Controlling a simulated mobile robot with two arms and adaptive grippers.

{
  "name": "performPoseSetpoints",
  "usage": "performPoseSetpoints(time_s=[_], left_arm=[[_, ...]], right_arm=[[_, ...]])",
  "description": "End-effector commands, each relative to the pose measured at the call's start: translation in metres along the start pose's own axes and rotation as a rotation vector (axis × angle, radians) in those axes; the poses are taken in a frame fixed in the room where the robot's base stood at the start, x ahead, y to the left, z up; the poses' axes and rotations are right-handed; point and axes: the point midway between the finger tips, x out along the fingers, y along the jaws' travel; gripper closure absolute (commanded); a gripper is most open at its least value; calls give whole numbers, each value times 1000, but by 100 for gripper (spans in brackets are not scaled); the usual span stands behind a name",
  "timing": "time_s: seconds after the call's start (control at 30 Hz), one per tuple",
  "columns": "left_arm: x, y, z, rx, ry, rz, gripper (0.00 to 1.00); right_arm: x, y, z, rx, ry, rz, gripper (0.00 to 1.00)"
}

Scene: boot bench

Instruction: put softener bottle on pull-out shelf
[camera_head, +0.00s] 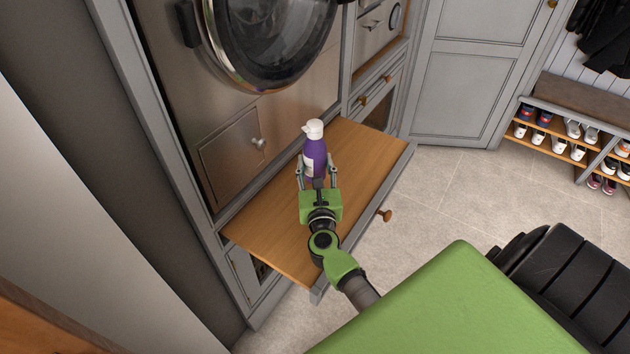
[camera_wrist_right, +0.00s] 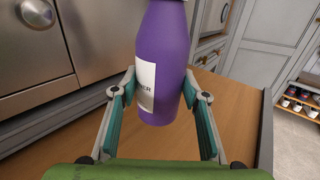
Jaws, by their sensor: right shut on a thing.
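The purple softener bottle (camera_head: 315,152) has a white cap and a white label and is upright at the pull-out shelf. It also shows in the right wrist view (camera_wrist_right: 165,60). My right gripper (camera_head: 318,174) is shut on the bottle, with a finger on each side of it; its pads show in the right wrist view (camera_wrist_right: 160,92). The wooden pull-out shelf (camera_head: 270,225) is extended below the bottle. I cannot tell whether the bottle's base touches the shelf. My left gripper is not in view.
A washing machine with a round door (camera_head: 268,40) stands behind the shelf. The shelf is otherwise bare on both sides of the bottle. A shoe rack (camera_head: 560,140) stands at the far right, with open floor before it.

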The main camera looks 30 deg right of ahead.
Motion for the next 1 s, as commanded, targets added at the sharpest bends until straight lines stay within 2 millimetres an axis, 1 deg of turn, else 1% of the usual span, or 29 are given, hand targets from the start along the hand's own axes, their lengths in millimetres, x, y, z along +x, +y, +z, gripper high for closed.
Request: performPoseSetpoints(time_s=[0.03, 0.17, 0.27, 0.33, 0.43, 0.53, 0.8, 0.97, 1.0], left_arm=[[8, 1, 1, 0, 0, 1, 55], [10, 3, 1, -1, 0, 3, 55], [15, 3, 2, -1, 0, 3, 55], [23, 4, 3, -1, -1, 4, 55], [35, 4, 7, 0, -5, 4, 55], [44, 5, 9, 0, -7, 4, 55], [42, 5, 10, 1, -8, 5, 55], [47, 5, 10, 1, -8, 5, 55], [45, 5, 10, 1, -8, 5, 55]], right_arm=[[5, 0, -6, 0, -4, 0, 93], [9, 0, -8, 1, -4, 0, 93], [12, 0, -14, 0, -3, 0, 93], [18, 0, -22, 0, -4, 0, 93], [17, 0, -37, -1, -3, 2, 93], [17, 0, -48, -1, -3, 1, 93], [16, 0, -47, 1, -3, 0, 93], [16, 0, -52, 1, -3, 0, 93], [16, 0, -52, 0, 1, 0, 48]])
